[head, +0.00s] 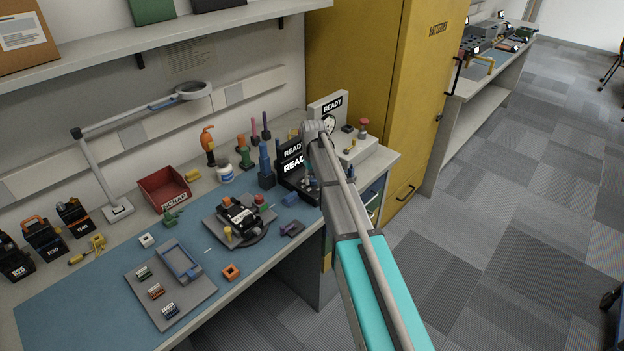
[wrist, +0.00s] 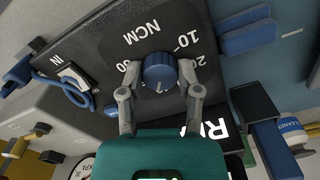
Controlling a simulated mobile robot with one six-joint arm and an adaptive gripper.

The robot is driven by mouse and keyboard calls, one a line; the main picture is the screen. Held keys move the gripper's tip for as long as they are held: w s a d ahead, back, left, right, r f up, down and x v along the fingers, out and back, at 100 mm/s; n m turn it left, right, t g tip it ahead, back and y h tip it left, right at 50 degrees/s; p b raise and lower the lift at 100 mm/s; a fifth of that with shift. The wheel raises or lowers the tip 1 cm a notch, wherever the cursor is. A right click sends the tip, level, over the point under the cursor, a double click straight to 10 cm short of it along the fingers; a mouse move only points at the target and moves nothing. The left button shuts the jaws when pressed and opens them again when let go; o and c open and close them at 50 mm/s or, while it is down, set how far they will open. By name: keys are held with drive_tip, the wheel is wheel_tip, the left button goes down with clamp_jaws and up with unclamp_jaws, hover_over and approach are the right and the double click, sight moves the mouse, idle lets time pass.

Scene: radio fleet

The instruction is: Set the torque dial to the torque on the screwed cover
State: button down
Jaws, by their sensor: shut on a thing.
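The torque dial (wrist: 160,68) is a round blue knob in the wrist view. It sits on a dark panel (wrist: 118,48) marked NCM, with 10 and 20 printed at its right and a partly covered number at its left. My gripper (wrist: 158,74) is shut on the dial, one finger on each side. The dial's pointer mark is too small to read. In the head view my arm hides the dial and gripper.
Black READY displays (head: 292,163) stand beside my arm. A red SCRAP bin (head: 166,190), a magnifier lamp (head: 118,208) and a grey tray (head: 193,300) are on the bench. A yellow cabinet (head: 408,110) stands behind. The floor at right is mostly free.

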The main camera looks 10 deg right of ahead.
drive_tip(key=n, duration=0.5)
drive_tip(key=shift+s+n, duration=0.15)
drive_tip(key=shift+n, duration=0.15)
drive_tip(key=n, duration=0.5)
drive_tip(key=shift+n, duration=0.3)
drive_tip(key=shift+c, duration=1.5)
unclamp_jaws()
drive_tip(key=shift+w+r, duration=0.1)
drive_tip(key=shift+w, duration=0.1)
